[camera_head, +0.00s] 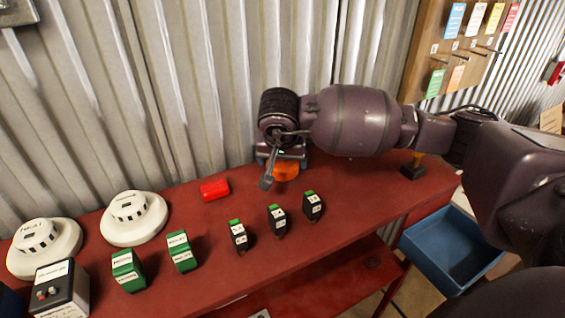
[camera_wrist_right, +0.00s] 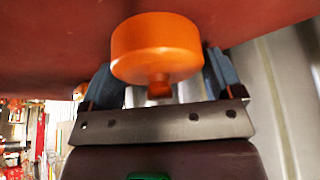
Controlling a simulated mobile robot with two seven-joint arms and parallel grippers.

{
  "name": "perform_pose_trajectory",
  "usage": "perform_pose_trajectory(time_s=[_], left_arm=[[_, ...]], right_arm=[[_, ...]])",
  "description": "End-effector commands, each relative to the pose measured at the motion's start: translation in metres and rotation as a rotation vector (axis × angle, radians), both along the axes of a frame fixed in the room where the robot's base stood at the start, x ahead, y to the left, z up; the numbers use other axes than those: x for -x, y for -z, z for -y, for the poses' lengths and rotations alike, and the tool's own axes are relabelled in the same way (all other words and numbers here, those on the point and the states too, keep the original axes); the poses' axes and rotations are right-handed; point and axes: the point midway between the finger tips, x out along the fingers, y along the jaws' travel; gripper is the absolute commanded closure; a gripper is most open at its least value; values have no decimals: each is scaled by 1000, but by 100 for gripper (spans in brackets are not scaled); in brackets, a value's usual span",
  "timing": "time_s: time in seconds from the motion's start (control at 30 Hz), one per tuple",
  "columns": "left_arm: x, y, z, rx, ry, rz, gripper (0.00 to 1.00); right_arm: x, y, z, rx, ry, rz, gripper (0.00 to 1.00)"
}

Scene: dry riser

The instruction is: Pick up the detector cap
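The detector cap appears to be the orange round piece (camera_head: 287,172) on the red bench, near the corrugated wall. In the head view it is partly hidden by my right gripper (camera_head: 284,153), which is directly over it. In the right wrist view the orange cap (camera_wrist_right: 157,48) is a short disc with a small knob towards the gripper. The fingers of my right gripper (camera_wrist_right: 162,80) stand apart on either side of it, close to its edges. I see no clear grip on it. My left gripper is not in view.
The red bench (camera_head: 330,225) carries two white detectors (camera_head: 135,217), a red cylinder (camera_head: 214,189), green-and-white blocks (camera_head: 181,251) and several small black-and-green modules (camera_head: 277,220). A blue bin (camera_head: 452,248) is at the right. A tag board (camera_head: 462,45) hangs behind.

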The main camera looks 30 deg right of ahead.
Motion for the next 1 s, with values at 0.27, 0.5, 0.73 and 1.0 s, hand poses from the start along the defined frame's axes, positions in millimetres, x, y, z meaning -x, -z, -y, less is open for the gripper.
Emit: perform_pose_trajectory(time_s=[0.27, 0.5, 0.73, 1.0], left_arm=[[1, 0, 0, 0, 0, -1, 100], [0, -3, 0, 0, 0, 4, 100], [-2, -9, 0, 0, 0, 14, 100], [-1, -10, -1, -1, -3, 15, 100]], right_arm=[[0, 0, 0, 0, 0, 0, 36], [4, -18, 0, 2, 2, 4, 37], [4, -66, 0, 1, 1, 8, 37], [4, -121, 0, 1, 1, 6, 37]])
